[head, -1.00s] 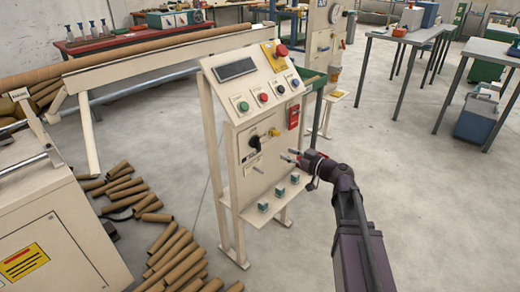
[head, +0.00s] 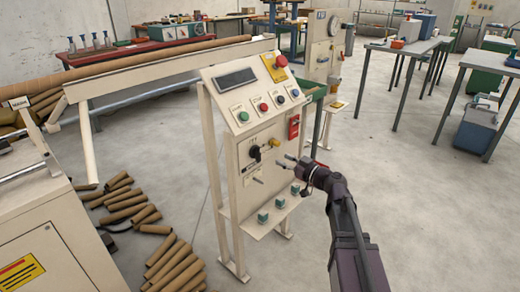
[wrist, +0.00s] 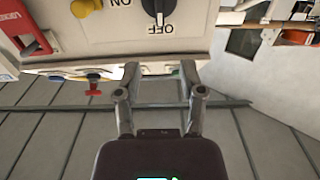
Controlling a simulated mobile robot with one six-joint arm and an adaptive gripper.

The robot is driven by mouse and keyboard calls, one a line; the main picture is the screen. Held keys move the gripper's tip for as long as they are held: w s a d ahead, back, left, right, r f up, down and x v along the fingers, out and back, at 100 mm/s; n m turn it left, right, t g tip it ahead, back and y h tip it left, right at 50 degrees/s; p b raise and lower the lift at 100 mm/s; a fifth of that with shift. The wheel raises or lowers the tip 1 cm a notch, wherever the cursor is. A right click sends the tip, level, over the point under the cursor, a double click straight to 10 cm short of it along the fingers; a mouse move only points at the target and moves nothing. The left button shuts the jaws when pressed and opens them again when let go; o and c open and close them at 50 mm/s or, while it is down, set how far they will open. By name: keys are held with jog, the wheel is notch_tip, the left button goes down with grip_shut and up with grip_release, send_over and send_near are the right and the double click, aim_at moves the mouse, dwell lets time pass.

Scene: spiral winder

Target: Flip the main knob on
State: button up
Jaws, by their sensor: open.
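The main knob (head: 256,153) is a black rotary knob on the front plate of the cream control panel (head: 240,190). In the wrist view the knob (wrist: 154,10) appears upside down at the top, with its pointer towards the OFF label; an ON label lies to its left. My gripper (head: 284,160) is in front of the panel, to the right of the knob and a little lower. In the wrist view my gripper (wrist: 158,72) has its fingers apart with nothing between them. It appears clear of the knob.
A yellow knob (head: 274,133) and a red lockout piece (head: 294,127) sit right of the main knob. A lever (head: 258,180) sticks out below. Small teal blocks (head: 279,201) stand on the lower shelf. Cardboard tubes (head: 170,265) lie on the floor at left.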

aim_at(260, 148)
jog(key=x, duration=1.1)
jog(key=shift+w+a, duration=0.1)
jog(key=shift+a, duration=0.1)
jog(key=shift+c, duration=0.2)
grip_shut()
